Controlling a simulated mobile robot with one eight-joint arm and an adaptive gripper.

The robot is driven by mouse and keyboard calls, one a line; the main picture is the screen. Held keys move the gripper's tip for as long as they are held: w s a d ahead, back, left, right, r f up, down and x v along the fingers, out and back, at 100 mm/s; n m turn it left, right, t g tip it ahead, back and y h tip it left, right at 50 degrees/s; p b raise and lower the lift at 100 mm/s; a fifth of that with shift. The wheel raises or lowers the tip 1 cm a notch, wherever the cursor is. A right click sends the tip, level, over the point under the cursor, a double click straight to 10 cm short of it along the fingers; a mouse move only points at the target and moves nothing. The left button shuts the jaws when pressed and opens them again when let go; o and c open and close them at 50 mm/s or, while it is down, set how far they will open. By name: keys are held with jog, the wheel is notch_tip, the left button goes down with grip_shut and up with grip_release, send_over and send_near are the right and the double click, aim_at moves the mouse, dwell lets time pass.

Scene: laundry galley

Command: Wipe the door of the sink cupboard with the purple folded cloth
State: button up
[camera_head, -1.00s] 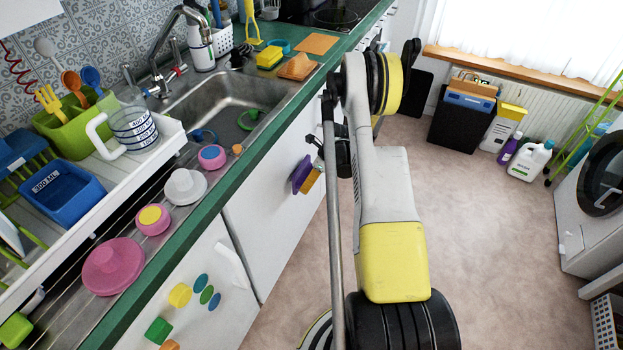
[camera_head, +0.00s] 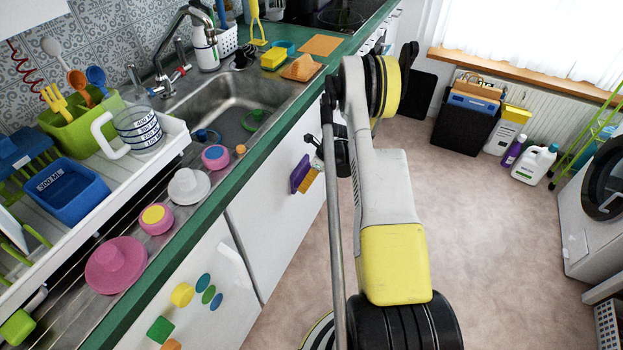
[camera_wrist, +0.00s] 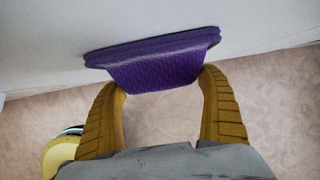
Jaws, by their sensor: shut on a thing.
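The purple folded cloth (camera_wrist: 155,62) is held between the yellow fingers of my gripper (camera_wrist: 162,92) in the wrist view. Its far side lies flat along the white cupboard door, seemingly touching it. In the head view the cloth (camera_head: 300,174) shows as a small purple patch against the door of the sink cupboard (camera_head: 262,226), below the sink. My gripper (camera_head: 311,180) is partly hidden there behind my arm. The sink (camera_head: 232,100) is set in the counter above the door.
The drainer and rack (camera_head: 172,138) hold colourful dishes left of the sink. Coloured magnets (camera_head: 204,283) are on the neighbouring white front. Bottles (camera_head: 535,163) and a dark bin (camera_head: 463,128) stand by the far wall. A washing machine (camera_head: 590,215) is at right. The floor between is clear.

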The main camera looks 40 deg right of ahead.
jog(key=shift+w, duration=0.1)
